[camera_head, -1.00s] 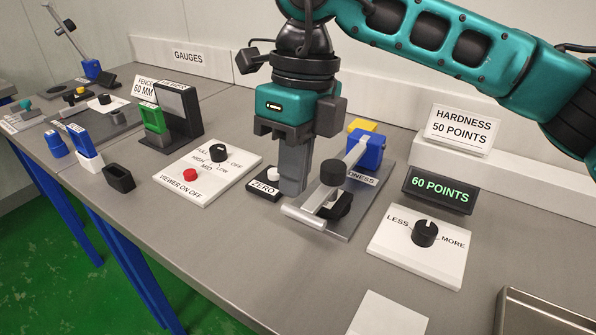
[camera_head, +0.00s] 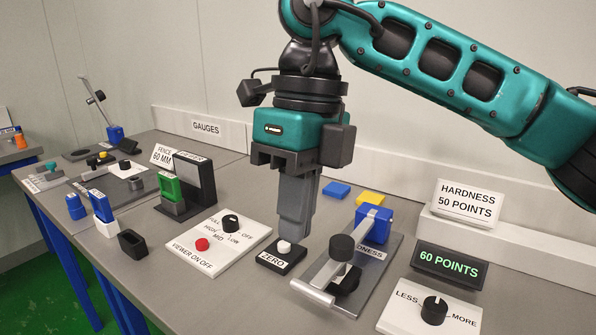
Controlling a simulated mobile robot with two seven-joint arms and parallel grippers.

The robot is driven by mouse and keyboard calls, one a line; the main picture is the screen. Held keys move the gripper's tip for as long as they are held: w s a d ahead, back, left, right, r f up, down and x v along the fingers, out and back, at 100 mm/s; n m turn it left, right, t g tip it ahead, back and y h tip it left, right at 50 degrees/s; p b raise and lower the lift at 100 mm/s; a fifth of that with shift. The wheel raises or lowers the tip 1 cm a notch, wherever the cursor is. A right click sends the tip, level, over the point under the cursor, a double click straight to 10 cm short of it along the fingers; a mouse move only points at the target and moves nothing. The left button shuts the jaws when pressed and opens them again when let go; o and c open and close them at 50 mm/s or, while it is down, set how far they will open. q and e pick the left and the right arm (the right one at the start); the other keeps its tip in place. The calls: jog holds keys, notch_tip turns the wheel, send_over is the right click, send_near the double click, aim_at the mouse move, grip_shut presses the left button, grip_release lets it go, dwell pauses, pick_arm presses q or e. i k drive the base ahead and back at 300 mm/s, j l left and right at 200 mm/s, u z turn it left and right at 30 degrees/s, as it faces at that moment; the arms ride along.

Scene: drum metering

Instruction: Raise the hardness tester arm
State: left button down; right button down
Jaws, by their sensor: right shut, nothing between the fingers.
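The hardness tester (camera_head: 372,222) has a blue pivot block at the back of a grey base plate. Its metal arm (camera_head: 320,292) slopes down from the block to a crosswise bar at the front, low over the plate. A black round knob (camera_head: 341,247) sits on the arm, with a black part beneath it. My right gripper (camera_head: 294,238) is shut and empty, pointing down just behind the white ZERO button (camera_head: 284,246), left of the tester and apart from its arm. Whether it touches the button I cannot tell. My left gripper is out of view.
A display (camera_head: 450,267) reads 60 POINTS, and a card (camera_head: 467,199) reads HARDNESS 50 POINTS. A LESS/MORE dial panel (camera_head: 420,312) stands right of the tester. A viewer switch panel (camera_head: 215,243) lies left. Blue (camera_head: 336,189) and yellow (camera_head: 371,198) blocks lie behind.

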aim_at(341, 247)
jog(key=k, duration=0.9)
